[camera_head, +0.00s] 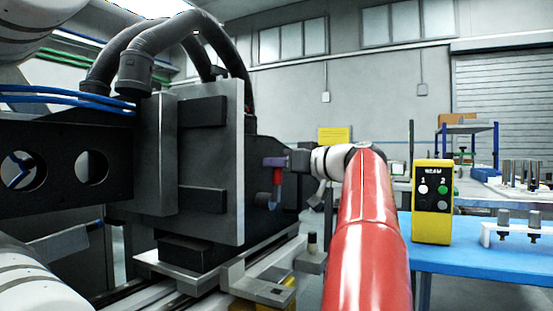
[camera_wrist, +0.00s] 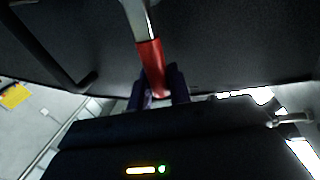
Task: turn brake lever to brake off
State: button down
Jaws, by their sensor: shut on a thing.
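The brake lever (camera_wrist: 150,58) shows in the wrist view as a bare metal shaft with a red grip, coming down from the top centre. My gripper (camera_wrist: 160,84) has its two dark purple fingers on either side of the lower end of the red grip and is shut on it. In the head view my gripper (camera_head: 275,162) reaches to the right side of the large dark machine block, and a small bit of the red grip (camera_head: 277,177) shows just below the fingers. The lever's pivot and any brake marking are not readable in either view.
The dark machine block (camera_head: 225,150) with thick black hoses stands close on the left. A blue table (camera_head: 480,245) with a yellow button box (camera_head: 432,203) is at the right. Rails and metal brackets (camera_head: 262,280) lie below the block. A dark bar (camera_wrist: 45,48) is left of the lever.

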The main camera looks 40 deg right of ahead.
aim_at(271, 168)
jog(key=d+m+p, duration=0.1)
jog(key=w+d+m+p, duration=0.1)
jog(key=m+p, duration=0.1)
jog(key=d+f+m+g+p, duration=0.1)
jog(key=m+p, duration=0.1)
jog(key=shift+w+d, duration=0.25)
jog(key=shift+d, duration=0.05)
jog(key=shift+w+d+f+m+g+y+p, duration=0.25)
jog(key=shift+d+f+m+p, duration=0.25)
jog(key=shift+f+m+p, duration=0.35)
jog(key=shift+w+d+f+m+g+y+p, duration=0.15)
jog(key=shift+d+f+m+y+p, duration=0.15)
jog(key=shift+d+f+m+p, duration=0.5)
jog(key=shift+w+d+f+m+g+y+p, duration=0.2)
jog(key=shift+f+m+p, duration=0.4)
jog(key=shift+m, duration=0.55)
jog(key=c, duration=1.3)
grip_release()
jog(key=shift+c, duration=0.2)
jog(key=shift+s, duration=0.1)
